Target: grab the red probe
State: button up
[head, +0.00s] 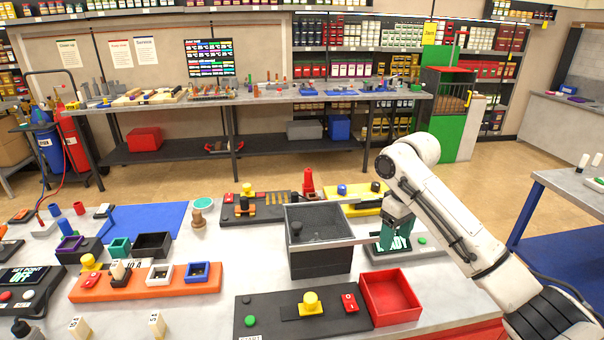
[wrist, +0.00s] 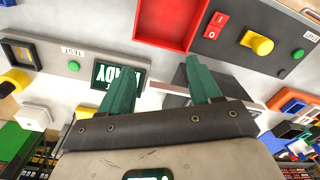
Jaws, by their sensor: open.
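I cannot tell for sure which thing is the red probe. A slim upright red piece (head: 308,183) stands behind the grey-lined box in the head view.
A dark open box (head: 320,262) with a metal bar across it stands left of my gripper. A red tray (head: 390,298) and a black panel (head: 300,312) with a yellow knob lie in front. An orange rack (head: 135,287) sits at left. A blue mat (head: 150,220) is largely clear.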

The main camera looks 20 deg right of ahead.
aim_at(308, 180)
jog(key=i, duration=1.65)
